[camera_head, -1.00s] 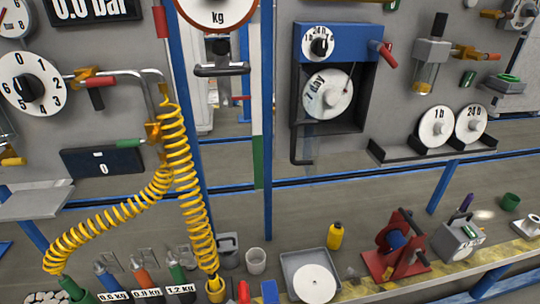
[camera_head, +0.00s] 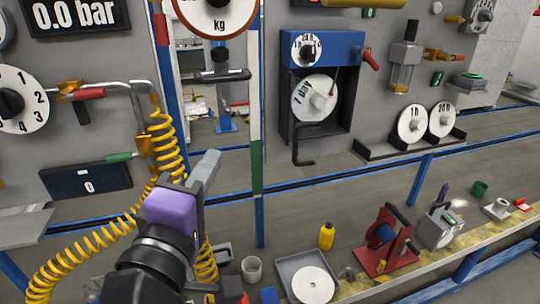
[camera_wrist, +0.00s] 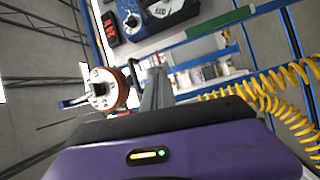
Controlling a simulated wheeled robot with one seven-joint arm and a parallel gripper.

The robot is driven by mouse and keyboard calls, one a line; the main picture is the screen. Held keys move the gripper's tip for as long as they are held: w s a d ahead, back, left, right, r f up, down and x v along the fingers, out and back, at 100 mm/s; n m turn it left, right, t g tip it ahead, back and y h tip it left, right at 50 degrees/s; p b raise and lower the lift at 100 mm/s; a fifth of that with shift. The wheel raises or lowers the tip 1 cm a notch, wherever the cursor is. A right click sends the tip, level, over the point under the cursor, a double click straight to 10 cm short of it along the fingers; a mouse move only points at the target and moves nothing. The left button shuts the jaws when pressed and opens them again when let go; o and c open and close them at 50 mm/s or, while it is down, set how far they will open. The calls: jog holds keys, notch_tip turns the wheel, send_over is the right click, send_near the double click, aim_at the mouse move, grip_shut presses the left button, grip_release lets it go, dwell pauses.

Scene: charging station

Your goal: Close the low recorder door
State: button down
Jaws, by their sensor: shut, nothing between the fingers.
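The recorder is a blue-topped box (camera_head: 327,46) on the grey panel, upper middle right in the head view. Its dark case is open at the front and shows a white disc marked "7 day" (camera_head: 314,98). A black bent bar (camera_head: 297,150) sticks out below the case's lower left; it seems to be part of the swung-open door, but the pane cannot be made out. My gripper (camera_head: 208,166) is shut and empty, left of and below the recorder, apart from it. Its grey fingers also show in the wrist view (camera_wrist: 156,92).
A yellow coiled hose (camera_head: 80,255) hangs left, partly behind my arm. A shelf with two white discs (camera_head: 411,125) is right of the recorder. A grey tray (camera_head: 291,266) and red reel (camera_head: 386,240) sit below.

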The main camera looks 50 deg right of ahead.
jog(key=s+d+f+g, duration=0.2)
jog(key=s+f+g, duration=0.1)
jog(key=s+g, duration=0.1)
jog(key=s+d+p+x, duration=0.1)
jog(key=s+p+x, duration=0.1)
jog(key=x, duration=1)
jog(key=shift+s+d, duration=0.25)
jog(key=shift+s, duration=0.05)
